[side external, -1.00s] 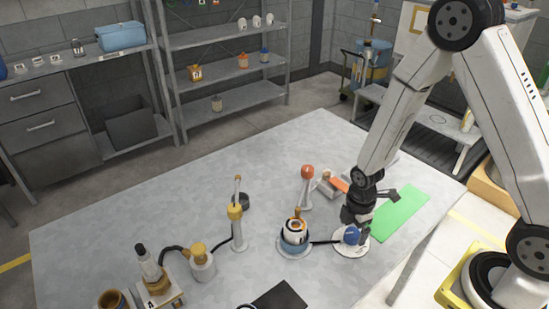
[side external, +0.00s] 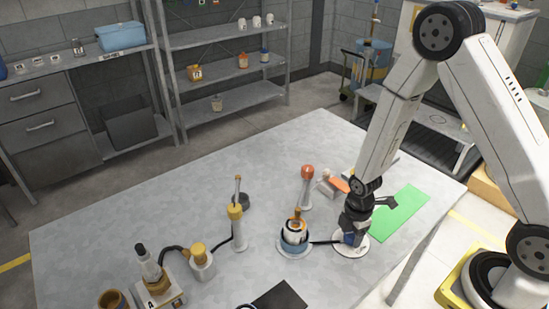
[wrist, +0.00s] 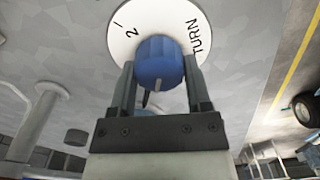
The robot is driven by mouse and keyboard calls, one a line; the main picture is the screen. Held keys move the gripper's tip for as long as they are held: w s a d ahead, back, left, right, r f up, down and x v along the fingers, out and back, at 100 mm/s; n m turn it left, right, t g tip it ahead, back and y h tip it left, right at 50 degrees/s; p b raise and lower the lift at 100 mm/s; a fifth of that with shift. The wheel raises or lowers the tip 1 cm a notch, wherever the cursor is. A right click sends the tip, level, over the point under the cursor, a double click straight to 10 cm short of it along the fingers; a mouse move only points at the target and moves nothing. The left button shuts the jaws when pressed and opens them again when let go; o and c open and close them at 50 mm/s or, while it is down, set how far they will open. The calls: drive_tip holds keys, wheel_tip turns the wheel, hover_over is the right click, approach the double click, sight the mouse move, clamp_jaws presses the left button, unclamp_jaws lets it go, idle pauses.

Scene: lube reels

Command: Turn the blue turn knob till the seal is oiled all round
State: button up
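The blue turn knob (wrist: 160,62) stands in the middle of a white round dial (wrist: 192,22) lettered "TURN" in the wrist view. In the side view my gripper (side external: 352,236) covers most of the knob. The fingers of my gripper (wrist: 160,75) stand one on each side of the knob, very close to it. I cannot tell whether they press on it. A dark rod (side external: 325,241) runs left from the dial to a blue-and-white round fixture (side external: 294,244) with an orange-brown top. I cannot make out the seal or any oil on it.
An orange-capped post (side external: 307,185) stands behind the fixture, and a yellow-collared post (side external: 237,228) to its left. A green mat (side external: 400,213) lies right of my gripper. A hosed bottle (side external: 201,262) and a dark pad (side external: 277,298) are near the front. The back of the table is clear.

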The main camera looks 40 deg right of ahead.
drive_tip(key=shift+c, duration=0.4)
drive_tip(key=shift+m, duration=0.3)
drive_tip(key=m, duration=0.4)
drive_tip(key=shift+w+m, duration=0.1)
drive_tip(key=shift+m, duration=0.3)
drive_tip(key=m, duration=0.6)
drive_tip(key=shift+w+d, duration=0.1)
drive_tip(key=shift+d, duration=0.05)
drive_tip(key=m, duration=0.6)
drive_tip(key=shift+d+m, duration=0.1)
drive_tip(key=shift+m, duration=0.3)
drive_tip(key=m, duration=0.5)
drive_tip(key=shift+d+m, duration=0.1)
drive_tip(key=shift+m, duration=0.3)
